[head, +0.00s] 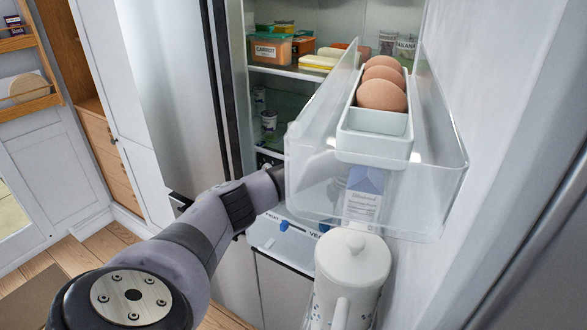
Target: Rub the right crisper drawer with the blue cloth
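Low in the open fridge, a pale crisper front (268,236) shows, with labels that seem to read "FRUIT" and "VEG". The right crisper drawer (305,246), under the "VEG" label, is mostly hidden behind the door bin and a white pitcher. Small blue bits (284,226) show at the labels; I cannot tell whether they are cloth or part of the drawers. My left arm reaches from the lower left into the fridge. Its wrist passes behind the clear door bin, so its fingers and anything in them cannot be made out. My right gripper is not in view.
The clear door bin (450,160) holds an egg tray (375,148) with brown eggs. Below are a carton (364,194) and the white pitcher (352,262). An orange carrot box (271,50) stands on the upper shelf. The steel door (168,90) stands left of my arm.

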